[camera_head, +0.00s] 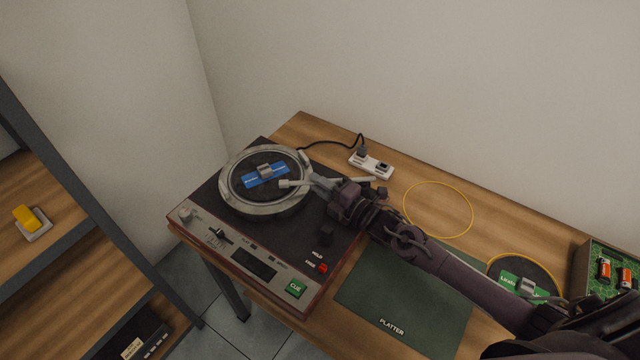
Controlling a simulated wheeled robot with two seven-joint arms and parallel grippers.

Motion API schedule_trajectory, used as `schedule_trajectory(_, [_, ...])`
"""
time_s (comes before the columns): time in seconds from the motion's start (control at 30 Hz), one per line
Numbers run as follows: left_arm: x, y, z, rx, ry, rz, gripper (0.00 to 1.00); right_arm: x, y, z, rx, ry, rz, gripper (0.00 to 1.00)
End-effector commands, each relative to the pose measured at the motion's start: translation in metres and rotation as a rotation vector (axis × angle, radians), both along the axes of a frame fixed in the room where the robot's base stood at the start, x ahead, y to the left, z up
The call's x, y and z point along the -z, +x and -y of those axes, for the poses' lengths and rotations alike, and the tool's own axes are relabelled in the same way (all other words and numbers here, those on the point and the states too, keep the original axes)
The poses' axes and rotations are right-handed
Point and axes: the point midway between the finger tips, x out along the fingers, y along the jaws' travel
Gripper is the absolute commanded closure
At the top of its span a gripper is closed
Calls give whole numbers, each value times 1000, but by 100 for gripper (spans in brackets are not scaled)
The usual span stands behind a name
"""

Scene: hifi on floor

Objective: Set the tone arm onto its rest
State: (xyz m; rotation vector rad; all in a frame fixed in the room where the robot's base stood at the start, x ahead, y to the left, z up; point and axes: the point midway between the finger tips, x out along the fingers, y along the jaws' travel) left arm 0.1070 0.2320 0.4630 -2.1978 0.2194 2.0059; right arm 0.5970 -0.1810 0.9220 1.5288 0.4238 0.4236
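The turntable (258,262) sits on the wooden table, its dark platter ringed by a pale rim (262,209). A small pale piece that looks like the tone arm's head end (290,184) lies over the platter's right edge. Most of the tone arm is hidden behind my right gripper (314,183), whose grey fingers are at the platter's right edge, at or touching that piece. I cannot tell whether they are closed on it. My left gripper is out of view.
A white power strip (371,165) with a black cable is behind the turntable. A green mat marked PLATTER (400,305), a yellow ring (438,209) and a box of orange parts (612,265) are to the right.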

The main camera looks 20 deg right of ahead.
Motion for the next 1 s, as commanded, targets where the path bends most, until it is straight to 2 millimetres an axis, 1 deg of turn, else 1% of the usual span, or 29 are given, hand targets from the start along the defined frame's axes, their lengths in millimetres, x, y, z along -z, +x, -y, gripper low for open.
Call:
schedule_trajectory(0.07, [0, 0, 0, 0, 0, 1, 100, 0, 0, 0, 0, 0, 0, 80])
schedule_trajectory(0.2, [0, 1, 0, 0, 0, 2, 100, 0, 0, 0, 0, 0, 0, 99])
schedule_trajectory(0.23, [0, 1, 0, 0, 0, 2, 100, 0, 0, 0, 0, 0, 0, 100])
schedule_trajectory(0.67, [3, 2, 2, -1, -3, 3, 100, 1, -2, 1, -16, -2, 1, 100])
schedule_trajectory(0.87, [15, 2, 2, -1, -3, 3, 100, 3, -10, 1, -95, -5, 2, 100])
schedule_trajectory(1.0, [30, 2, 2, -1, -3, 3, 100, 5, -21, 1, -194, -6, 3, 100])
